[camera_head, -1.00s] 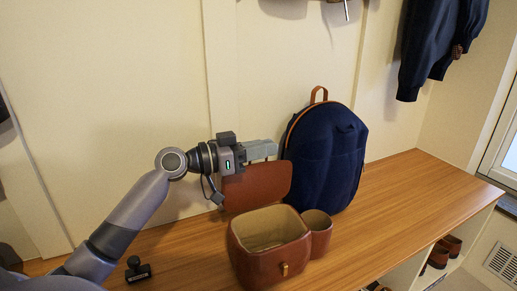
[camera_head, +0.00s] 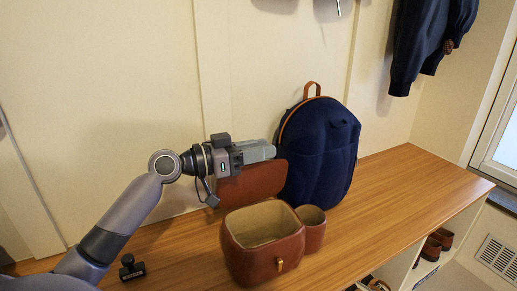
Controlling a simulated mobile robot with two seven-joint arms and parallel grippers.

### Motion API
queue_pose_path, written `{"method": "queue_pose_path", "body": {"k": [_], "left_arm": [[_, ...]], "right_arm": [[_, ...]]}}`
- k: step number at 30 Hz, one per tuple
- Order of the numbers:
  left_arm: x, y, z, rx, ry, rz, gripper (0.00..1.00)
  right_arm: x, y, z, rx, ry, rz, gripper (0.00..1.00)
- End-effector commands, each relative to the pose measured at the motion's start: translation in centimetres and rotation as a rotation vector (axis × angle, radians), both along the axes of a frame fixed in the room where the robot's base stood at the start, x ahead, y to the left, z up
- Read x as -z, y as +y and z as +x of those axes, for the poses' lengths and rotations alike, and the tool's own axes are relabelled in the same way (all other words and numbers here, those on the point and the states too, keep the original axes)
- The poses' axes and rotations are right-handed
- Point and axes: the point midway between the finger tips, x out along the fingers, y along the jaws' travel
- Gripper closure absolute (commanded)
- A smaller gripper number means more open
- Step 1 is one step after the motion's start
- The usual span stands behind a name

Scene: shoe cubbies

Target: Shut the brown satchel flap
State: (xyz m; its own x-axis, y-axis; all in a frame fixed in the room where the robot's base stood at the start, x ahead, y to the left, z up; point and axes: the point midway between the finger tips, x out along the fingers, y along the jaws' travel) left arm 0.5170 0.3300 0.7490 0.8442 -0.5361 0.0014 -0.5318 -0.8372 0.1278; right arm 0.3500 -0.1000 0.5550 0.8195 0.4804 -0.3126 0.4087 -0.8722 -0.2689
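The brown satchel (camera_head: 262,262) stands on the wooden bench top, with its pale inside showing from above. Its brown flap (camera_head: 252,186) stands up at the back, open. A small brass clasp (camera_head: 279,263) is on the front. A round brown side pocket (camera_head: 312,231) sits at the satchel's right. My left gripper (camera_head: 268,150) is above and in front of the flap's upper edge, pointing right toward the backpack. Its fingers appear side-on, so its opening is unclear, and contact with the flap cannot be told. My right gripper is out of view.
A navy backpack (camera_head: 322,152) stands right behind the satchel, close to my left gripper. A small black stamp-like object (camera_head: 132,268) lies on the bench (camera_head: 385,190) at the left. The bench's right side is clear. Shoes (camera_head: 437,241) sit in cubbies below.

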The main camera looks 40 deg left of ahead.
Motion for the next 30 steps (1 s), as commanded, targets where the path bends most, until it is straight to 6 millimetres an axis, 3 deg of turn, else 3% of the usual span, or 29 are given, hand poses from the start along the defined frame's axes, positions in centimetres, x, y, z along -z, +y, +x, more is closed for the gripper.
{"method": "queue_pose_path", "body": {"k": [7, 21, 30], "left_arm": [[-0.1, 0.6, -0.8, -0.002, -0.003, 0.001, 0.67], [0.1, 3.4, -5.5, 0.0, 0.002, -0.001, 0.67], [0.0, 3.8, -6.1, 0.0, 0.0, 0.0, 0.67]], "right_arm": [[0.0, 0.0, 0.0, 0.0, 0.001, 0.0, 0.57], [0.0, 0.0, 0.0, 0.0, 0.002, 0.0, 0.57], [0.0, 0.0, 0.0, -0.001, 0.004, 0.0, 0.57]]}}
